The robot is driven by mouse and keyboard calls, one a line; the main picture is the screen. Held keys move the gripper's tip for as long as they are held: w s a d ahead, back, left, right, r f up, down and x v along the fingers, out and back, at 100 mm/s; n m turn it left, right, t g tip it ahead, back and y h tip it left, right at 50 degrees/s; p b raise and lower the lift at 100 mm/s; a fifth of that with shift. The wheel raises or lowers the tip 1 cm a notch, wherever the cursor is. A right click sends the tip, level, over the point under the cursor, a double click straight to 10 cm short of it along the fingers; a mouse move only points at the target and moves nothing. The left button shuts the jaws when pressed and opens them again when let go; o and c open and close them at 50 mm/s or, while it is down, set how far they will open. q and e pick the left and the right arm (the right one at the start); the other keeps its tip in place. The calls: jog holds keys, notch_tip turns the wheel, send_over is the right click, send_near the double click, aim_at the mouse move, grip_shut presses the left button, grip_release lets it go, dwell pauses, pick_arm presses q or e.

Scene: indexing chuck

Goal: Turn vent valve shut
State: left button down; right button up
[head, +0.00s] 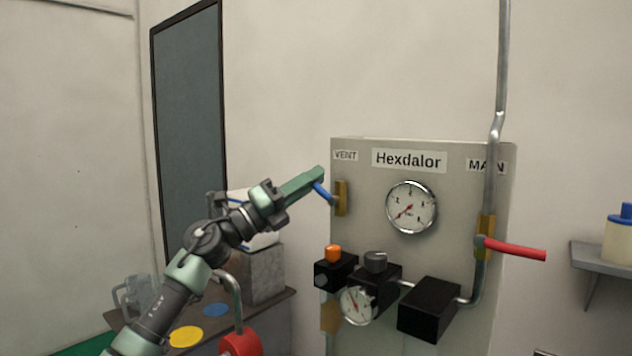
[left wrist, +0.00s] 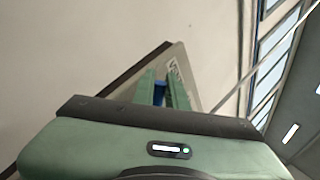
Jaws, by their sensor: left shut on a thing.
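The vent valve (head: 341,198) is a brass body under the VENT label on the left of the grey Hexdalor panel (head: 450,185). Its blue handle (head: 325,194) slants up and left from the brass body. My left gripper (head: 318,178) is shut on the blue handle near its outer end. The left wrist view shows the blue handle (left wrist: 160,93) between the two green fingers. The fingers hide the handle's tip. My right gripper is not in view.
A red-handled main valve (head: 515,248) sticks out on the panel's right. A round gauge (head: 411,207) sits mid-panel. Black boxes with an orange button (head: 333,253) and a dark knob (head: 376,261) project below. A shelf with a bottle (head: 618,236) is far right.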

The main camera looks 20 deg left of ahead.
pick_arm(q)
jog(key=shift+w+a+f+n+t+y+p, duration=0.15)
jog(key=shift+f+n+t+y+p, duration=0.35)
jog(key=shift+n+t+y, duration=1.2)
jog(key=shift+a+f+n+t+y+p, duration=0.3)
jog(key=shift+f+n+y, duration=0.4)
jog(key=shift+n, duration=2)
jog(key=shift+w+a+f+n+t+y+p, duration=0.15)
jog(key=shift+f+n+t+y+p, duration=0.3)
jog(key=shift+n+t+y, duration=1.25)
jog(key=shift+s+f+n+g+h, duration=0.1)
jog(key=shift+f+n+g+h, duration=0.15)
jog(key=shift+n+g, duration=0.35)
jog(key=c, duration=1.4)
grip_release()
jog(key=shift+c, duration=0.2)
jog(key=b+v, duration=0.3)
jog(key=v, duration=0.4)
jog(key=shift+s+a+f+b, duration=0.2)
jog(key=shift+s+b, duration=0.1)
jog(key=shift+b, duration=0.05)
